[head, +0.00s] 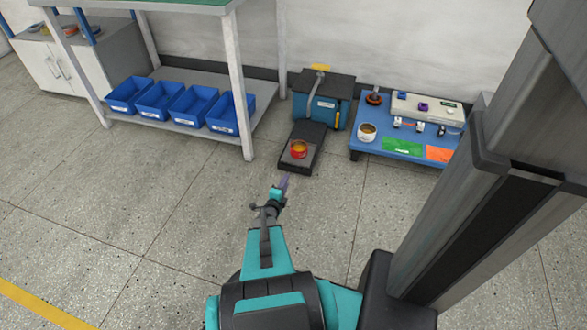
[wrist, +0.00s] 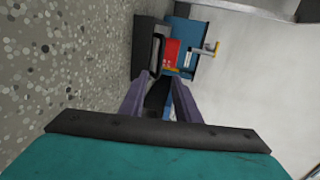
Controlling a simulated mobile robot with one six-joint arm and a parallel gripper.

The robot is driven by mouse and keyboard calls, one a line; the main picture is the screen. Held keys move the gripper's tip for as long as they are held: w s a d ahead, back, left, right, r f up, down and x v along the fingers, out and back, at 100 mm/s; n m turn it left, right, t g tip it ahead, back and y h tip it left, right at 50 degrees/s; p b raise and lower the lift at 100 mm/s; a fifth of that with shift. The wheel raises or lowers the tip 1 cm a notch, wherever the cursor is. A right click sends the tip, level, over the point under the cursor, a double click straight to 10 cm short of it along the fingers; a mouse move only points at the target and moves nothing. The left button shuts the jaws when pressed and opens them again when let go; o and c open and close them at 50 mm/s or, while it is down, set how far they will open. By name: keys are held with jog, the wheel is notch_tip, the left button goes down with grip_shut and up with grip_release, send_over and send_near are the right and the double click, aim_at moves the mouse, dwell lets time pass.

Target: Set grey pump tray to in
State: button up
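The pump unit is a blue box (head: 322,108) with a dark top, standing on the floor by the wall. Its dark grey pump tray (head: 301,162) sticks out from the front, towards me. A red and orange round cup (head: 299,149) stands on the tray. My gripper (head: 287,180) is just short of the tray's front edge; I cannot tell whether it touches. In the wrist view, the two purple fingers (wrist: 160,82) are apart, pointing at the tray's near end. The wrist view also shows the red cup (wrist: 171,52) and the blue box (wrist: 193,38) beyond them.
A low blue table (head: 388,146) with a cup, cards and small devices stands right of the pump. A workbench with several blue bins (head: 193,105) on its lower shelf is to the left. The floor (head: 150,200) at front left is clear.

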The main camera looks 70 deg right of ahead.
aim_at(293, 166)
jog(key=b+x, duration=0.3)
jog(key=x, duration=0.9)
jog(key=shift+w+d+f, duration=0.15)
jog(key=shift+d+b, duration=0.3)
jog(key=shift+d, duration=0.45)
grip_shut()
